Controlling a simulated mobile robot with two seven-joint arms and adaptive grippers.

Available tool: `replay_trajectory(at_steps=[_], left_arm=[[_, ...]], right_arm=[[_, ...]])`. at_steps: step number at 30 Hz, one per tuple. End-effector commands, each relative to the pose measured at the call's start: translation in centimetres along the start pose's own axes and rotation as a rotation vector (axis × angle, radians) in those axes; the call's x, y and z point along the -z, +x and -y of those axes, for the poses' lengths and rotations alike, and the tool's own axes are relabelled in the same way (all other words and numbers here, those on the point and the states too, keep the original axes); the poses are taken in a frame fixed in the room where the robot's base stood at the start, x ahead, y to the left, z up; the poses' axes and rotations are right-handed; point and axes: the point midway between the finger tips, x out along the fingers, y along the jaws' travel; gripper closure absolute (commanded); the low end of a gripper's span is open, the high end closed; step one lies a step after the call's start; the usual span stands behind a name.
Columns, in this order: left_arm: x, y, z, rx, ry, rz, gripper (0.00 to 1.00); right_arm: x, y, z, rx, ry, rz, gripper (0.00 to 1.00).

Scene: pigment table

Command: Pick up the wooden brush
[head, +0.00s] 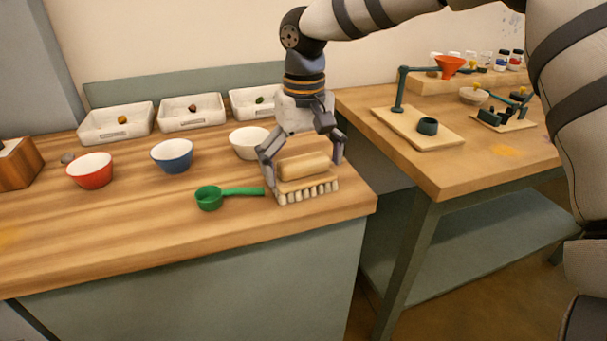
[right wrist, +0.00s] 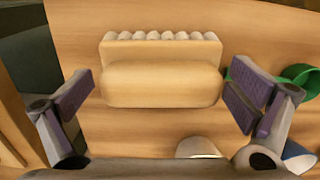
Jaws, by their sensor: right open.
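The wooden brush (head: 305,168) lies on the wooden table near its right front corner, with its rounded handle block up and a row of pale bristle tufts along its front. In the right wrist view the brush (right wrist: 161,82) lies ahead between the fingers. My right gripper (head: 302,160) is open and reaches down over the brush, with one finger at each end of it. In the right wrist view the open fingers of my right gripper (right wrist: 163,97) show gaps on both sides of the brush, the right gap narrower. My left gripper is not in view.
A green scoop (head: 209,197) lies just left of the brush, its handle pointing at it. A white bowl (head: 249,142), blue bowl (head: 172,156) and red bowl (head: 90,171) stand further left. White trays (head: 192,111) line the back. A second table (head: 450,170) stands right, across a gap.

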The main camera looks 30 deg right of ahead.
Motion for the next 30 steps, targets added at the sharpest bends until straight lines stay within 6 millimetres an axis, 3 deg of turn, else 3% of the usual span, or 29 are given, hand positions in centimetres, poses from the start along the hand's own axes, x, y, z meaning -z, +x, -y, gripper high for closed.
replay_trajectory(at_steps=[5, 12, 23, 27, 30], left_arm=[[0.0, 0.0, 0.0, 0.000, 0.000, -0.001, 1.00], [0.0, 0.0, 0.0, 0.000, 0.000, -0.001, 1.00], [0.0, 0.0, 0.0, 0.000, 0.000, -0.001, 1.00], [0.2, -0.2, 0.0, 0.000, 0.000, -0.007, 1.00], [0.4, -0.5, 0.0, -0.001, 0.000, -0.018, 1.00]], right_arm=[[0.0, -0.1, 0.0, 0.001, 0.000, -0.002, 0.00], [0.0, -0.1, 0.0, 0.000, -0.001, -0.001, 0.51], [0.1, -0.7, 0.0, 0.000, -0.001, -0.002, 0.51], [0.1, -3.3, 0.0, 0.000, 0.001, -0.005, 0.51], [-0.7, -6.0, 2.0, -0.002, -0.004, -0.009, 0.51]])
